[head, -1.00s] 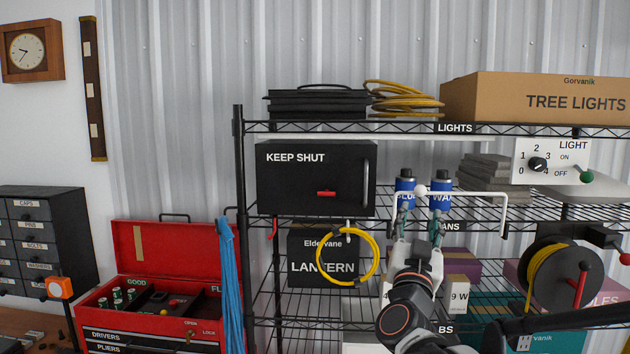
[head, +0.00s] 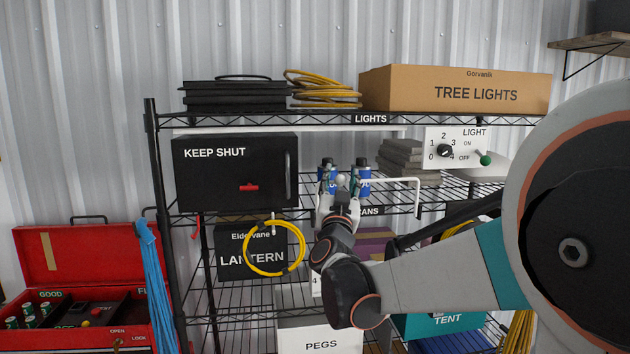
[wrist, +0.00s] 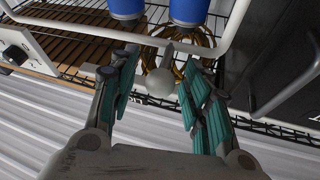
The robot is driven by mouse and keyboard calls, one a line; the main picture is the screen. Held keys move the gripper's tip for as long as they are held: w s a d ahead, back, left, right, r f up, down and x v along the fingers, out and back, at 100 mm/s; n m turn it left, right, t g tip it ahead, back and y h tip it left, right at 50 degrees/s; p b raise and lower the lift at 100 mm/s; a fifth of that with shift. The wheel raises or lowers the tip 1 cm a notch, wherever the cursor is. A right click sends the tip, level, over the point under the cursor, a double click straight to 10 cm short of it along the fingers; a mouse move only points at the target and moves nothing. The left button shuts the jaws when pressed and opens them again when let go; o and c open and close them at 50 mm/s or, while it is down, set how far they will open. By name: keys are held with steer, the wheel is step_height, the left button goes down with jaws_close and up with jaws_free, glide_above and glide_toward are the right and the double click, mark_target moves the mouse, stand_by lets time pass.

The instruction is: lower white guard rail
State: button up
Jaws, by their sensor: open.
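The white guard rail (head: 395,180) runs in front of two blue cans (head: 362,179) on the middle wire shelf and bends down at its right end. It is raised across the cans' front. In the wrist view the rail (wrist: 95,33) crosses the top of the picture, with a round white knob (wrist: 160,82) on a short stem. My gripper (head: 340,188) is at the rail's knob. In the wrist view my gripper (wrist: 163,68) is open, one finger on each side of the knob, with gaps showing. The rail's left part is partly hidden by my gripper in the head view.
A black KEEP SHUT box (head: 235,172) stands left of the cans. A yellow cable loop (head: 275,248) hangs below it. A LIGHT switch panel (head: 456,148) is at the right. The TREE LIGHTS carton (head: 455,90) sits above. My arm fills the right side.

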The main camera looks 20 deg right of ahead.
jaws_close()
steer(key=shift+f, duration=0.1)
